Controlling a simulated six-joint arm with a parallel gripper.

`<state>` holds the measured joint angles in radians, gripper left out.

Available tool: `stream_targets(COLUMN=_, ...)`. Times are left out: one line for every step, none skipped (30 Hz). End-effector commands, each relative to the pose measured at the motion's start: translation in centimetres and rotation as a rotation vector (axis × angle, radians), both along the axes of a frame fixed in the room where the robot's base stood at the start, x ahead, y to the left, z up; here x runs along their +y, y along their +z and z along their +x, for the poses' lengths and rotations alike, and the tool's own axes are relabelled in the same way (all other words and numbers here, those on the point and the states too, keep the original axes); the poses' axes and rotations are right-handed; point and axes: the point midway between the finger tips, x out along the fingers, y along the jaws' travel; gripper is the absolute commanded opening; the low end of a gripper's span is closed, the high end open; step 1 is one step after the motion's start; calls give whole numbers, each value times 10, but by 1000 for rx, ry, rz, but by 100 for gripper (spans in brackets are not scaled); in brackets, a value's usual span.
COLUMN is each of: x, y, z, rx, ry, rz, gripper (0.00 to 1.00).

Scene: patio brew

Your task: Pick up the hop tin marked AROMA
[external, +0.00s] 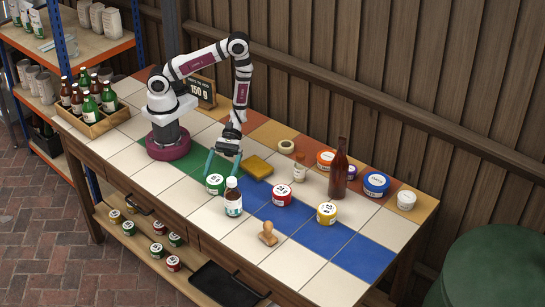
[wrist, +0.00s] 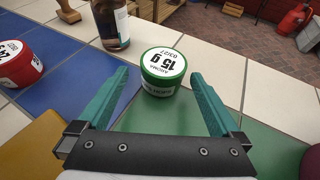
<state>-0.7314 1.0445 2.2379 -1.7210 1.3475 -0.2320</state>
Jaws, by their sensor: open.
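The hop tin marked AROMA (wrist: 162,72) is a small round green tin with a white lid label that also reads 15 g. In the external view the green tin (external: 215,184) stands upright on the tiled bench, at the edge of the green tiles. My gripper (wrist: 165,95) has teal fingers spread wide. In the wrist view the tin lies ahead, around the line between the fingertips, with clear gaps on both sides. In the external view my gripper (external: 222,168) points down just behind the tin. Nothing is held.
A bottle with a white label (external: 233,197) stands close beside the tin. A red tin (external: 281,195), a yellow tin (external: 326,214), a wooden stamp (external: 268,234) and a yellow sponge-like block (external: 258,167) are nearby. A tall brown bottle (external: 339,170) stands farther right. Front-left tiles are clear.

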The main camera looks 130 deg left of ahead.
Motion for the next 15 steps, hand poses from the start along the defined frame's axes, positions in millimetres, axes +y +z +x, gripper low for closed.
stream_targets(x=-10, y=-5, z=1, rx=3, ry=-6, rz=-2, gripper=100)
stream_targets(x=-16, y=-8, z=2, rx=5, ry=-6, rz=-3, gripper=100)
stream_targets(x=-23, y=-12, z=4, rx=4, ry=-7, rz=-2, gripper=100)
stream_targets(x=-28, y=-14, z=7, rx=3, ry=-6, rz=-2, gripper=100)
stream_targets(x=-32, y=-16, z=9, rx=2, ry=-6, rz=-2, gripper=100)
stream_targets(x=-35, y=-18, z=11, rx=0, ry=-5, rz=-1, gripper=100)
stream_targets(x=-38, y=-19, z=12, rx=0, ry=-5, rz=0, gripper=100)
stream_targets(x=-39, y=-20, z=13, rx=0, ry=-4, rz=0, gripper=100)
stream_targets(x=-40, y=-20, z=14, rx=0, ry=-2, rz=0, gripper=100)
stream_targets(x=-40, y=-20, z=14, rx=0, ry=-1, rz=0, gripper=100)
stream_targets(x=-39, y=-20, z=14, rx=0, ry=-1, rz=0, gripper=100)
stream_targets(x=-39, y=-20, z=14, rx=0, ry=-1, rz=0, gripper=100)
stream_targets(x=-39, y=-20, z=14, rx=0, ry=-1, rz=0, gripper=100)
stream_targets(x=-39, y=-20, z=14, rx=0, ry=-1, rz=0, gripper=100)
stream_targets(x=-39, y=-20, z=14, rx=0, ry=-1, rz=0, gripper=93)
